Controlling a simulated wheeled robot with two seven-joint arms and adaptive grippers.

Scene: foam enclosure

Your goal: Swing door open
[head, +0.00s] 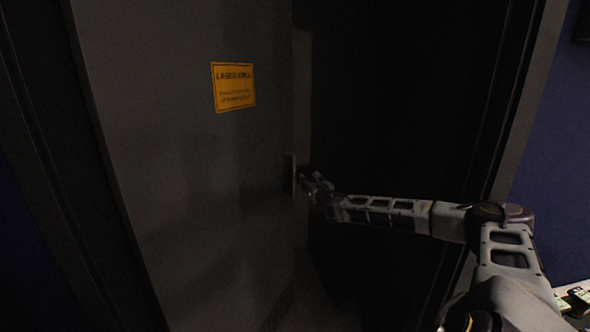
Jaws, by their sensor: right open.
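A dark grey door (190,190) fills the left of the head view, with a yellow warning sign (233,87) on its upper part. The door stands partly open, with a dark gap to the right of its edge. A small handle (291,174) sits at the door's right edge. My right gripper (314,181) is open just right of the handle, its fingers pointing left. I cannot tell whether it touches the handle or the door edge. My left gripper is not in view.
A dark opening (400,100) lies right of the door. The frame post (528,100) borders it, with a blue wall (560,150) beyond. Small objects (577,297) lie at the bottom right. A dark frame (60,190) runs along the door's left side.

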